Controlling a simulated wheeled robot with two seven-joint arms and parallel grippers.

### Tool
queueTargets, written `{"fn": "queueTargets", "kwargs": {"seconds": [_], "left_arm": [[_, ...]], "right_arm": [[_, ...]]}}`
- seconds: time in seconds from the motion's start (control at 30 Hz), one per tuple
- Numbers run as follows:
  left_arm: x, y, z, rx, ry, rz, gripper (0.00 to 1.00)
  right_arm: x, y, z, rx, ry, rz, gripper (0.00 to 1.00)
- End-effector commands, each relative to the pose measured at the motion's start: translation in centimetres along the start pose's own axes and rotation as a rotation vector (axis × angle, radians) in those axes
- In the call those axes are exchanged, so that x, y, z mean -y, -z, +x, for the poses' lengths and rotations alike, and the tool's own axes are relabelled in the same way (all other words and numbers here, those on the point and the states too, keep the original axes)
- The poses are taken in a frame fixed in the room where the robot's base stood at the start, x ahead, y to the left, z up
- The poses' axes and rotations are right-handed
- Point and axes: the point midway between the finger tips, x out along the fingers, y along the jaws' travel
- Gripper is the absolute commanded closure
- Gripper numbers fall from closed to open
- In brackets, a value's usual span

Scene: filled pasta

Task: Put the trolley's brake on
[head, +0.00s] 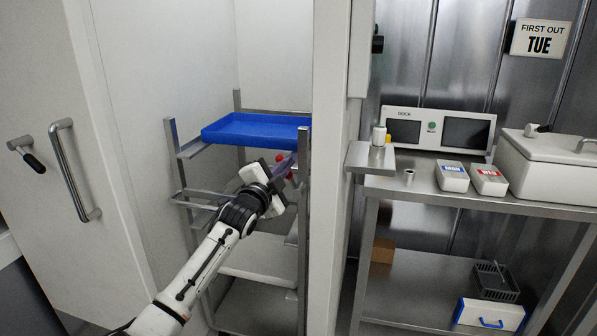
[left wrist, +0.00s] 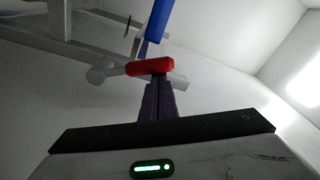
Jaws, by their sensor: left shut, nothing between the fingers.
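The trolley (head: 303,215) is a grey metal frame standing in a white recess, with a blue tray (head: 255,131) on top. My left gripper (head: 286,163) reaches in below the tray, beside the trolley's near right post. Its dark fingers, also in the left wrist view (left wrist: 157,90), are shut and empty. A red bar (left wrist: 150,67), which looks like the brake handle, crosses just beyond the fingertips on a grey rod. Small red parts (head: 290,177) show by the fingers in the head view. Whether the fingertips touch the bar, I cannot tell. My right gripper is out of view.
A white door with a bar handle (head: 75,170) stands at the left. A white wall edge (head: 333,200) separates the trolley from a steel bench (head: 450,190) with a dock unit (head: 437,130), small tubs and a white bin. White shelves (head: 255,305) lie lower in the trolley.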

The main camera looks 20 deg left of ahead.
Motion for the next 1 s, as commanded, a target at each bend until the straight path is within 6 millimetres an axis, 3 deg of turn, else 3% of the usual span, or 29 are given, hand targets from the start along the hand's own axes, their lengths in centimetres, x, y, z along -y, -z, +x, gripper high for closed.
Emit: {"fn": "queueTargets", "kwargs": {"seconds": [0.5, 1.0], "left_arm": [[-0.2, -4.1, -0.5, -0.001, 0.058, -0.433, 1.0], [-0.6, -5.5, -0.7, -0.001, 0.081, -0.598, 1.0]], "right_arm": [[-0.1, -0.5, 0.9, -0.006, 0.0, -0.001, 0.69], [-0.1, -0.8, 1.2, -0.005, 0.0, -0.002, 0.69]]}}
